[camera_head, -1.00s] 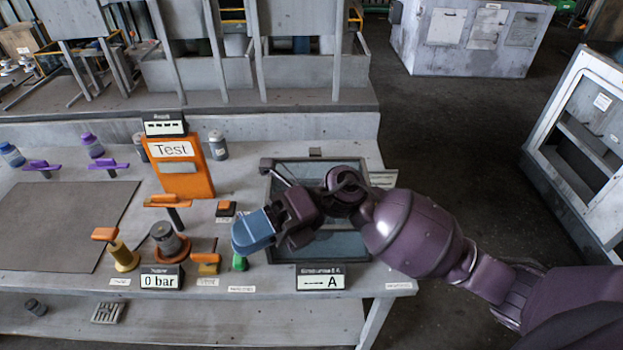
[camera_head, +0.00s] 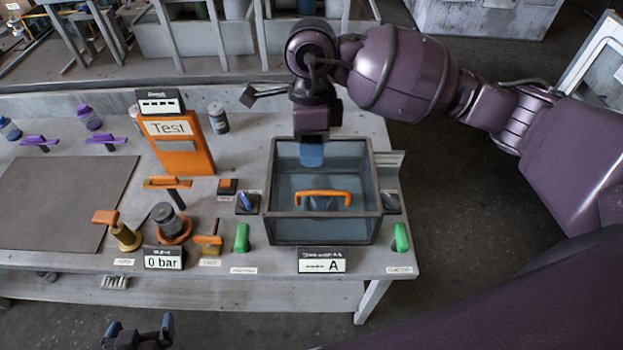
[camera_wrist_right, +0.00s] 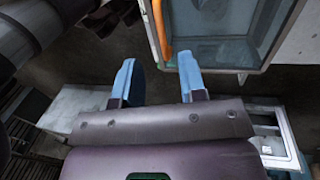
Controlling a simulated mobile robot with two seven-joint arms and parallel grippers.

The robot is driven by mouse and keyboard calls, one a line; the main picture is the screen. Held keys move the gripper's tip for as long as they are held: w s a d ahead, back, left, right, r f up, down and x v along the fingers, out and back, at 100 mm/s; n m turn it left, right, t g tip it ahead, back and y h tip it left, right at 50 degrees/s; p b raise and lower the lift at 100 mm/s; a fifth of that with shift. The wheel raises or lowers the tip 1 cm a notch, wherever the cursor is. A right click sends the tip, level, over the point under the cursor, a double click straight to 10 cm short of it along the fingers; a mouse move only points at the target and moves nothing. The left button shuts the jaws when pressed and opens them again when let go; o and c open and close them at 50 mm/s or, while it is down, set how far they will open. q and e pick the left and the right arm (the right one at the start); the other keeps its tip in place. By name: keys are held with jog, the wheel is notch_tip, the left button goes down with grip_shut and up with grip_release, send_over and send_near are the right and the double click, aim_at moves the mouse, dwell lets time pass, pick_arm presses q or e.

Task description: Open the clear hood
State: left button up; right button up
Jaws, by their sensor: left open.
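The clear hood (camera_head: 320,230) is a glass box with a dark frame, sitting down on the bench's right part. Its orange handle (camera_head: 323,193) runs across its middle; the handle (camera_wrist_right: 160,28) and hood (camera_wrist_right: 228,48) also show at the top of the right wrist view. My right gripper (camera_head: 312,155) is over the hood's back part, behind the handle and apart from it. In the right wrist view its blue fingers (camera_wrist_right: 157,78) are spread with nothing between them. My left gripper (camera_head: 140,324) is open and empty at the bottom edge, in front of the bench.
Green switches (camera_head: 242,237) (camera_head: 401,237) flank the hood. A display marked A (camera_head: 321,261) stands before it. An orange Test panel (camera_head: 178,142), a 0 bar display (camera_head: 163,258) and several orange-handled parts stand left. A bare grey mat (camera_head: 62,200) lies further left.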

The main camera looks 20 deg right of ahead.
aim_at(312, 191)
jog(key=f, duration=0.2)
jog(key=s+f, duration=0.1)
jog(key=f, duration=0.5)
jog(key=shift+s+a+f, duration=0.25)
jog(key=shift+s, duration=0.05)
grip_shut()
